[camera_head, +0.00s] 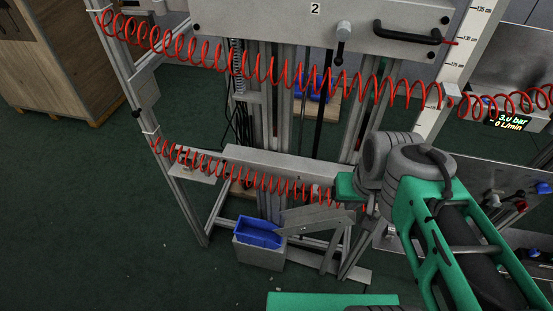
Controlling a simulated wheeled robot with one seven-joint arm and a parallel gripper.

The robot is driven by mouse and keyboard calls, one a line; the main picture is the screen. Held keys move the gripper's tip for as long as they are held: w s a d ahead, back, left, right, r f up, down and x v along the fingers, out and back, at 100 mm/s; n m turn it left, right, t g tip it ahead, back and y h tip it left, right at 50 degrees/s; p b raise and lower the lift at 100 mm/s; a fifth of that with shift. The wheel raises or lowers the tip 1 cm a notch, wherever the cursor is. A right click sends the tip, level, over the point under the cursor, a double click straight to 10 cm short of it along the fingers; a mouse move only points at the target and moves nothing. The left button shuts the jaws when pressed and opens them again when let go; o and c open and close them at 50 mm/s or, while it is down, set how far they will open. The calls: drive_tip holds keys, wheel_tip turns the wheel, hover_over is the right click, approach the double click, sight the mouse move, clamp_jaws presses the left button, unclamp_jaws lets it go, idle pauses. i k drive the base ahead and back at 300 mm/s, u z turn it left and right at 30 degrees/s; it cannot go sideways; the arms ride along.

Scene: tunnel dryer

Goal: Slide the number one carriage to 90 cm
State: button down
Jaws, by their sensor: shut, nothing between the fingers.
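No carriage marked 1 can be made out. A white upright scale (466,45) at the upper right shows marks from about 125 to 135 cm; no 90 mark is readable. My green and grey arm fills the lower right. The fingers of my gripper cannot be seen, and my wrist hides what lies behind it.
Red coiled hoses (262,70) stretch across the frame. A blue bin (258,232) sits low at the centre, left of a grey angled bracket (315,218). A wooden cabinet (55,65) stands at the upper left. A display (510,122) is at right. Green floor (90,220) is open at left.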

sight(300, 169)
drive_tip(key=z, duration=2.3)
drive_tip(key=k, duration=1)
drive_tip(key=u, duration=2.45)
